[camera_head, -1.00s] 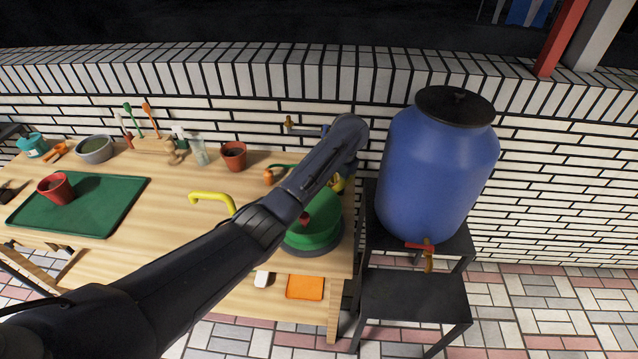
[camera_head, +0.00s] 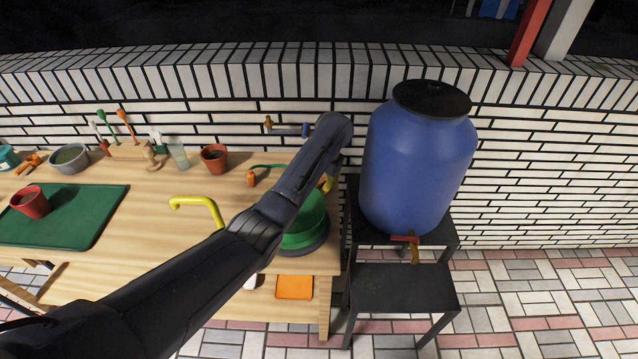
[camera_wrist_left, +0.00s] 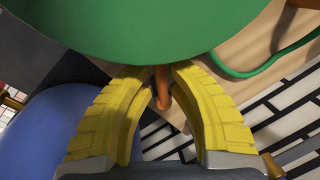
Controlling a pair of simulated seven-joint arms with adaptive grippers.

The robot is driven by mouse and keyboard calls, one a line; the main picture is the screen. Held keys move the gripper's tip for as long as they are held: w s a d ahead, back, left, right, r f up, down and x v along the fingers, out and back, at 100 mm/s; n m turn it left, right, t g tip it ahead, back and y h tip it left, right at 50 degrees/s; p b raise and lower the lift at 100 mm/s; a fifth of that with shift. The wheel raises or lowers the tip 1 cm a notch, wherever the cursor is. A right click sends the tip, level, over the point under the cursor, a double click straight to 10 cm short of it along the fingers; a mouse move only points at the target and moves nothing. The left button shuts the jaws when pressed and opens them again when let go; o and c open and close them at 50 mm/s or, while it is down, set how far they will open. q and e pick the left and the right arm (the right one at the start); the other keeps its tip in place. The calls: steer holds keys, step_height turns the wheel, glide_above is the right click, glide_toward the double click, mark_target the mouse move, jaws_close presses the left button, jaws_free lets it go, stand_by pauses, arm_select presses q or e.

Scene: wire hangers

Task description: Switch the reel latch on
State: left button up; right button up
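The green reel (camera_head: 305,222) sits on a dark round base at the right end of the wooden table, partly hidden by my left arm. My left gripper (camera_head: 328,183), with yellow fingers, is at the reel's far right side, mostly hidden behind the arm. In the left wrist view the reel (camera_wrist_left: 165,28) fills the top. The yellow fingers (camera_wrist_left: 160,85) are apart. A small orange peg (camera_wrist_left: 163,88) shows between their tips, by the reel's edge, with no clear contact. It may be the latch; I cannot tell. My right gripper is not in view.
A blue barrel (camera_head: 415,165) with a red-handled tap stands on a black stand close right of the arm. A wall tap (camera_head: 290,129) is behind. A yellow bent bar (camera_head: 198,203), orange pad (camera_head: 294,287) and green hose (camera_head: 268,166) are near the reel.

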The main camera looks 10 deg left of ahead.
arm_select(q)
steer(key=shift+o, duration=0.3)
steer(key=shift+r, duration=0.25)
steer(key=shift+d+r, duration=0.15)
steer(key=shift+r, duration=0.1)
step_height(320, 180, up, 11)
steer(key=d, duration=0.1)
steer(key=shift+s+d, duration=0.4)
steer(key=shift+s, duration=0.05)
